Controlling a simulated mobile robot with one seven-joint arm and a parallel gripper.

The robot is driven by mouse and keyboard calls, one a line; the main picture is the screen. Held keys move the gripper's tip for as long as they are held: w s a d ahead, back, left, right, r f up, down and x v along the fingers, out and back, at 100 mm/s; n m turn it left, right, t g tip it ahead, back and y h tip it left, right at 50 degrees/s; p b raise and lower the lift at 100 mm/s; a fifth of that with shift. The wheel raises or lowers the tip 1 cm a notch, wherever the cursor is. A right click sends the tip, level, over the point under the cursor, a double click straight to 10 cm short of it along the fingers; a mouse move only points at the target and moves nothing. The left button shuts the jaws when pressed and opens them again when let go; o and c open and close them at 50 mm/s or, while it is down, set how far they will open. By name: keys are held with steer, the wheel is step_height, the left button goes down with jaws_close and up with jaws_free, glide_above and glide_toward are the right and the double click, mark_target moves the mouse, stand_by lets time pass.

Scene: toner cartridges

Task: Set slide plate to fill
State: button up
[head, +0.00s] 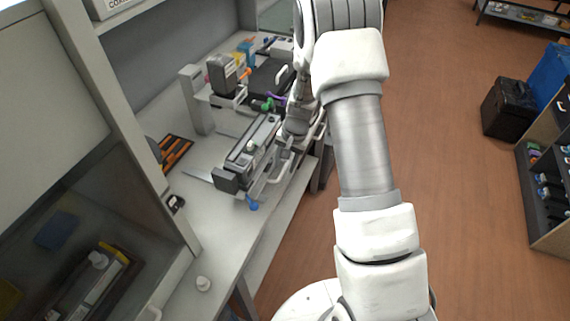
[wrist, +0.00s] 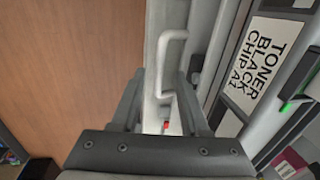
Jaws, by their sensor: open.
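My gripper (wrist: 160,78) is open in the wrist view, with one dark finger on each side of a pale strip. A white bent handle (wrist: 173,36) rises from this strip, ahead of and partly between the fingers; I cannot tell whether they touch it. The strip appears to be the slide plate (wrist: 152,60), but its setting cannot be read. A small red spot (wrist: 166,125) shows low between the fingers. In the head view, the long toner cartridge (head: 253,150) lies in a fixture on the bench, and my wrist hides part of its right side.
A label reading "TONER BLACK CHIP A1" (wrist: 260,62) is right of the handle. The brown floor on the right is mostly open.

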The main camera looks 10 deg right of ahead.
steer(key=shift+w+f, duration=0.1)
steer(key=shift+f, duration=0.4)
jaws_close()
steer(key=shift+a, duration=0.1)
stand_by(1.1)
